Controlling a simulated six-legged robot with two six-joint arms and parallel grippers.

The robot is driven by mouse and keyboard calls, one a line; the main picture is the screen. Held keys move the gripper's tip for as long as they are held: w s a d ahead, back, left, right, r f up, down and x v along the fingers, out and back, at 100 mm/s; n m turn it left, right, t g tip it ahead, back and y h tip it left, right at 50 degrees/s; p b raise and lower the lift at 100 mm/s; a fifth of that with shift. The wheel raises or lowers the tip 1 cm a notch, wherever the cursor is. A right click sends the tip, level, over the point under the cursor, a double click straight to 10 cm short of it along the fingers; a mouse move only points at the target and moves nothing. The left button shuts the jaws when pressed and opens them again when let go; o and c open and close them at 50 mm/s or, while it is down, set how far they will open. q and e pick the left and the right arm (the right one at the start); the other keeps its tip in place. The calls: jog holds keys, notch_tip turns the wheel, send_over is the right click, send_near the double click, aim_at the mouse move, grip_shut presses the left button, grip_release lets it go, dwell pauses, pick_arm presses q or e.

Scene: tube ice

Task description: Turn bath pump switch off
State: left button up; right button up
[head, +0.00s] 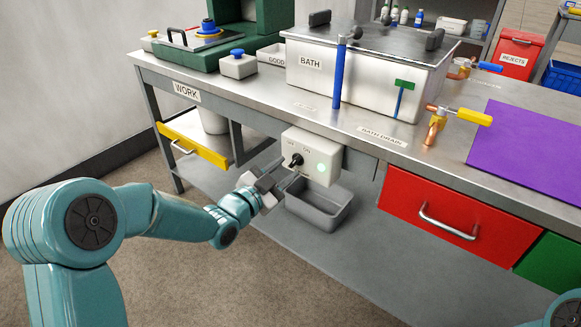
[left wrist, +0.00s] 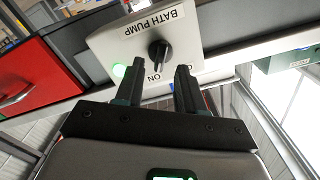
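The bath pump switch box (head: 318,152) is a white box on the front of the bench, below the tank labelled BATH. Its black rotary knob (head: 296,160) sits beside OFF and ON marks. In the left wrist view the box reads BATH PUMP, upside down, with the black knob (left wrist: 159,53) near the ON mark and a lit green lamp (left wrist: 119,71). My left gripper (head: 281,179) is just in front of the box. Its two dark fingers (left wrist: 159,72) are apart and empty, on either side of the knob's line; contact cannot be told. My right gripper is out of view.
A grey bin (head: 320,207) stands on the lower shelf below the box. A yellow-fronted drawer (head: 190,147) lies to the left and a red drawer (head: 445,212) to the right. The tank (head: 352,84) and copper valves with handles stand on the bench top. The floor in front is clear.

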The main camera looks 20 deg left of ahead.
aim_at(293, 163)
pick_arm(q)
jog(key=shift+x, duration=1.6)
jog(key=c, duration=0.7)
jog(key=shift+o, duration=0.2)
